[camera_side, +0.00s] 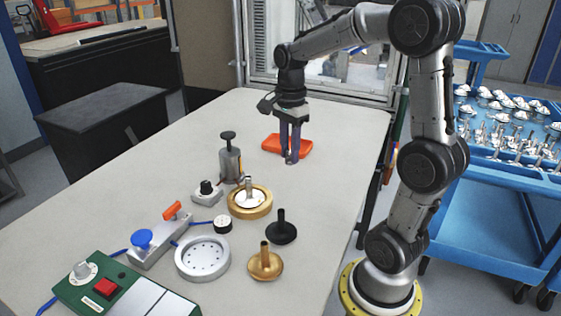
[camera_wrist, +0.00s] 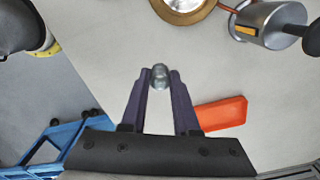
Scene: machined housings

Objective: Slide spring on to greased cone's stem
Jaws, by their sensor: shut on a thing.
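My gripper (camera_side: 290,160) stands over the far part of the table, in front of an orange tray (camera_side: 273,141). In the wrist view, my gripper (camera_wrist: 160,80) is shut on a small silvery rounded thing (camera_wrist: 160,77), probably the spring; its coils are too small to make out. A pale cone with an upright stem (camera_side: 249,188) sits in a gold ring housing (camera_side: 263,208) mid-table, left of and nearer the camera than my gripper. The housing also shows at the top of the wrist view (camera_wrist: 183,14). I cannot tell grease on the cone.
A grey plunger canister (camera_side: 230,165) stands behind the housing. A black cone (camera_side: 281,232), a bronze cone (camera_side: 265,265) and a silver ring (camera_side: 203,258) lie nearer. A lever device (camera_side: 160,240) and green control box (camera_side: 105,293) are at left. The table right of the housing is clear.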

